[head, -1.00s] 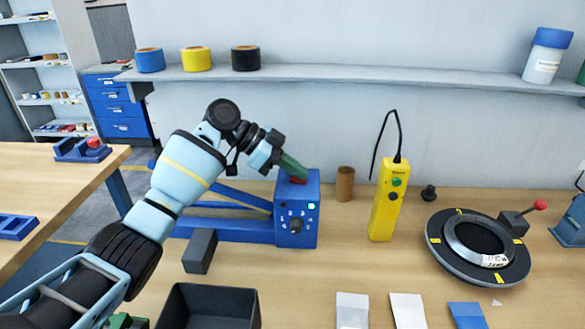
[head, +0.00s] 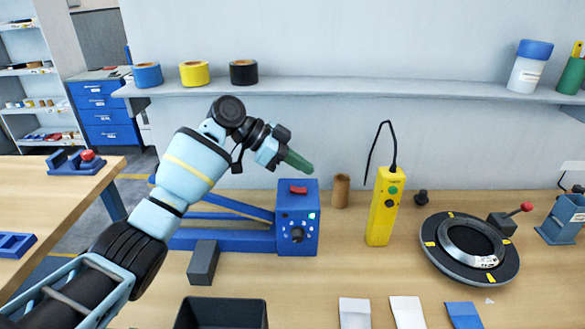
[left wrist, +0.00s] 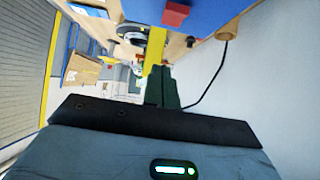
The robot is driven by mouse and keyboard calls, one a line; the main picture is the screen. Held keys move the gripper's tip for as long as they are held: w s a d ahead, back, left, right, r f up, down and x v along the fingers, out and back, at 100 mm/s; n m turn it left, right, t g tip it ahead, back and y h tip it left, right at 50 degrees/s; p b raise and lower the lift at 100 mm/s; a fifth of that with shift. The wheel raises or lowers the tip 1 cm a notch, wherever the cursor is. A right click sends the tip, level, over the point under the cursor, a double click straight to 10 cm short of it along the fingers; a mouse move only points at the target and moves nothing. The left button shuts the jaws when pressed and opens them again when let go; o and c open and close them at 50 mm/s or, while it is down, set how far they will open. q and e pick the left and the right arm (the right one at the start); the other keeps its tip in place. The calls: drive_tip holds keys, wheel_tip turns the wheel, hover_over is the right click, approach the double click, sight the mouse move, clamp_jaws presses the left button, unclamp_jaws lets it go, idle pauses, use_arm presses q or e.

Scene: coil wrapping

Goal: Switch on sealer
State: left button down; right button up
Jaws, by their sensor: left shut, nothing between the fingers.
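The sealer is a blue box (head: 297,232) on the bench, with long blue bars running out to its left. In the left wrist view the red switch (left wrist: 175,14) and part of the blue box (left wrist: 215,12) show at the top, beyond the green fingers (left wrist: 160,88). My right gripper is out of view.
A brown tube (head: 340,191) and a yellow handheld device (head: 383,207) with a black cable stand to the right of the box. A round black fixture (head: 432,257) lies farther right. A grey block (head: 203,263) and a dark bin (head: 221,303) are in front. A shelf (head: 400,87) runs above.

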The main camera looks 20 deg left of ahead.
use_arm(q)
drive_tip(key=a+r, duration=0.2)
drive_tip(key=shift+a+r+b, duration=0.2)
drive_tip(key=shift+r+b, duration=0.1)
drive_tip(key=shift+r, duration=0.05)
wheel_tip(320, 180, up, 6)
hover_over(291, 186)
drive_tip(key=s+a, duration=0.2)
drive_tip(key=a, duration=0.1)
drive_tip(key=shift+w+f, duration=0.2)
